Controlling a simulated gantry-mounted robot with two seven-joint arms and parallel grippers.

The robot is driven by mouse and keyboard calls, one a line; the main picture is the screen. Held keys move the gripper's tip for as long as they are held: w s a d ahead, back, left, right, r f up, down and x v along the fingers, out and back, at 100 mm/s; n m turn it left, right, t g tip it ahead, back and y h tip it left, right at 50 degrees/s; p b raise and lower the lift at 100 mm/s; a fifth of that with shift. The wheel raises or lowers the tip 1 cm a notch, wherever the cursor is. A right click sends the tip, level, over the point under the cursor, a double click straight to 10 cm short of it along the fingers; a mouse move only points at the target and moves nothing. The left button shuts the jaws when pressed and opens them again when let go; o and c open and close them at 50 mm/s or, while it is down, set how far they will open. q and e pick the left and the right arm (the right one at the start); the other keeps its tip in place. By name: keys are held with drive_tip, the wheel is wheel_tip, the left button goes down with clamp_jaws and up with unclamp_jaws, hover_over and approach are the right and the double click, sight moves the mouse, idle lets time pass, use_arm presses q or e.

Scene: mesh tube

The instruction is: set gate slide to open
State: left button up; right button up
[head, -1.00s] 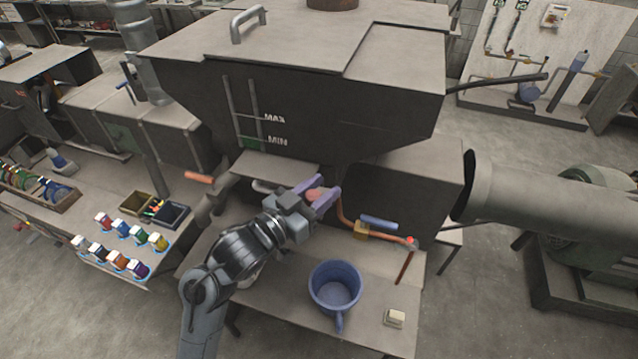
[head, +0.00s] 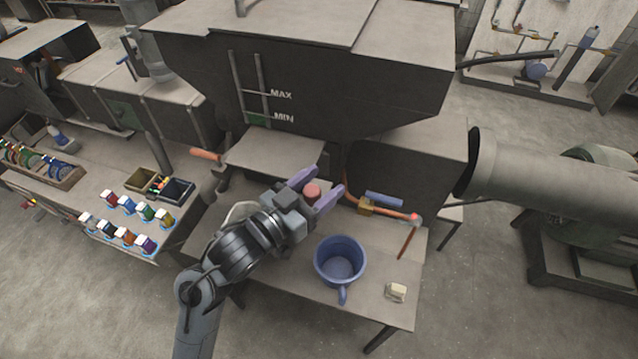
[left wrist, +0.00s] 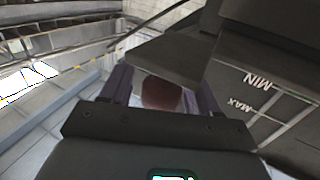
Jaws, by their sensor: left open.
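The gate slide looks like a flat grey plate (head: 272,153) sticking out under the dark hopper (head: 340,95) toward me. A red knob (head: 312,191), apparently at its near end, sits between the fingers of my left gripper (head: 325,181). In the left wrist view the dark red knob (left wrist: 161,95) shows between the two purple fingers. The fingers are apart and open; I cannot tell whether one touches the knob. The join of knob and plate is hard to make out. My right gripper is not in view.
A blue mug (head: 340,262) and a small pale block (head: 397,291) stand on the bench by the gripper. An orange pipe with a blue-handled valve (head: 384,199) is to the right. An orange handle (head: 206,154) juts out at left.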

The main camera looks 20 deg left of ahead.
use_arm(q)
drive_tip(key=b+v, duration=0.1)
drive_tip(key=v, duration=0.7)
drive_tip(key=shift+f, duration=0.15)
drive_tip(key=shift+s+a+r+p, duration=0.2)
drive_tip(key=shift+s+p, duration=0.25)
drive_tip(key=shift+p, duration=0.05)
drive_tip(key=shift+p+v, duration=0.45)
drive_tip(key=shift+v, duration=0.45)
drive_tip(key=shift+f, duration=0.1)
